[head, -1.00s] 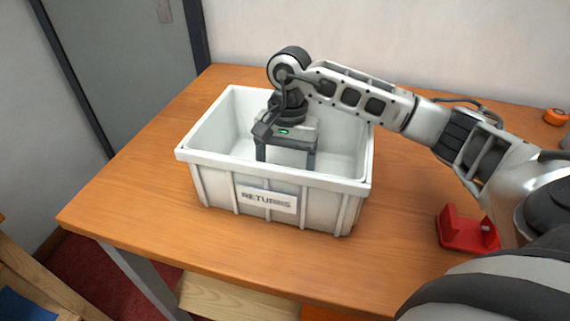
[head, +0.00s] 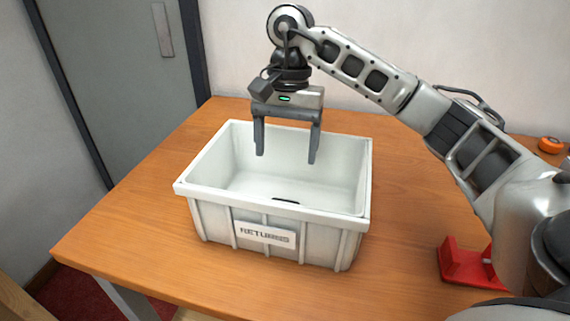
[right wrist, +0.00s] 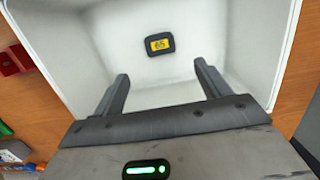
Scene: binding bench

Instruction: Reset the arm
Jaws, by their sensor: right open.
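My right gripper (head: 286,157) is open and empty above the white bin, with its fingers pointing down and their tips just inside the level of the far rim. It also shows in the right wrist view (right wrist: 160,82), fingers spread apart. The white bin (head: 270,213) has a label reading RETURNS on its front. On its floor lies a small dark item with a yellow face (right wrist: 160,45), apart from the fingers; in the head view only a dark sliver of it (head: 286,201) shows above the near rim. My left gripper is out of view.
The bin stands on a wooden table (head: 130,225). A red holder (head: 462,262) sits at the right, near my right arm. An orange round thing (head: 551,145) lies at the far right. A grey door (head: 125,80) is behind at the left. The table left of the bin is clear.

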